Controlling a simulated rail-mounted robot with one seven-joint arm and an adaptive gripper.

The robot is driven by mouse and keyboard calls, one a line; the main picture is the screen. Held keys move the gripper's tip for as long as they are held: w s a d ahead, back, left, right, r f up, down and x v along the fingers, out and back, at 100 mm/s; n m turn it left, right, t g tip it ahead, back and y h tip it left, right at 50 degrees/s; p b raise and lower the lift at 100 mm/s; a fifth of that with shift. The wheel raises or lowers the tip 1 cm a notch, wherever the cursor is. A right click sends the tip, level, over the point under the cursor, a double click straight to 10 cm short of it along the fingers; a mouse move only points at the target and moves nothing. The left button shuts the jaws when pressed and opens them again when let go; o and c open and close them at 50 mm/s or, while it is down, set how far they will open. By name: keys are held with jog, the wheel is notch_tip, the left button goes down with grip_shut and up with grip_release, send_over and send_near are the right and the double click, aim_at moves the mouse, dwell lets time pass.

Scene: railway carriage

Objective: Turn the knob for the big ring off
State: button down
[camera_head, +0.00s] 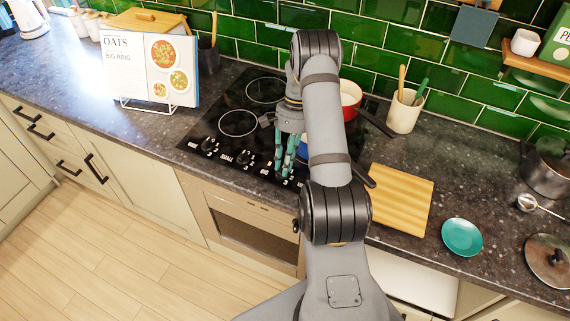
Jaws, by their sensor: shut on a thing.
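The black glass hob (215,115) is set in the dark worktop, with a row of black knobs along its front edge. A left knob (208,145) and another knob (244,158) show clear of my gripper, with small white labels beside them. My gripper (284,172) points down at the front right of the hob, its teal fingers shut on a knob there. The fingers largely hide that knob, and I cannot read its label or its setting.
A recipe book (150,68) stands at the left, reading "OATS" and "BIG RING". A red pan (350,95) sits behind my arm. A utensil pot (404,111), a wooden board (402,199), a teal plate (462,237) and a lid (548,260) are at the right.

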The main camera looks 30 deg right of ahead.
jog(key=c, duration=1.8)
grip_release()
jog(key=shift+r, duration=0.1)
jog(key=v, duration=1.2)
